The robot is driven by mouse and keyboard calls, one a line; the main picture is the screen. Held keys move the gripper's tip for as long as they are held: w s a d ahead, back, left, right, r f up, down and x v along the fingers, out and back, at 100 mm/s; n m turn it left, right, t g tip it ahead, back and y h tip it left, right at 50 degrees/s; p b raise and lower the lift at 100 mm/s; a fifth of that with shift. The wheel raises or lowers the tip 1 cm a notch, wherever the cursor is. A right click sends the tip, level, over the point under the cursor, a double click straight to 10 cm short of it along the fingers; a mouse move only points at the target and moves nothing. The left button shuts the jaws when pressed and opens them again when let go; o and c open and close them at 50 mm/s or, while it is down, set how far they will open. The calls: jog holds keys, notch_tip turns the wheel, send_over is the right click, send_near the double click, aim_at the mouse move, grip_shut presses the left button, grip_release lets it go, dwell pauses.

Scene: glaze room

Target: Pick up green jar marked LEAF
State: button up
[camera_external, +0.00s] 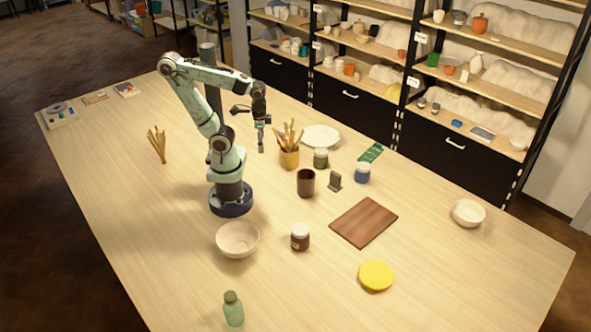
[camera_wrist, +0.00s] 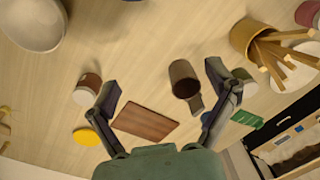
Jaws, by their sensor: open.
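The green jar (camera_external: 321,159), short and dark green with a pale lid, stands upright on the table right of the brush pot. Its label is too small to read. In the wrist view, a dark greenish jar (camera_wrist: 246,84) that seems to be this one is partly hidden behind the right finger. My gripper (camera_external: 252,130) is open and empty, raised above the table to the left of the jar, beyond the brush pot. In the wrist view, my gripper (camera_wrist: 162,85) has its two fingers spread wide, with nothing held between them.
Close to the green jar are the brush pot (camera_external: 289,159), a white plate (camera_external: 321,136), a dark cup (camera_external: 306,183), a small stand (camera_external: 335,181), a blue jar (camera_external: 362,173) and a green sheet (camera_external: 371,152). A brown jar (camera_external: 300,238) and wooden board (camera_external: 364,222) lie nearer.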

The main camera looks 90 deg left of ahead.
jog(key=shift+o, duration=0.6)
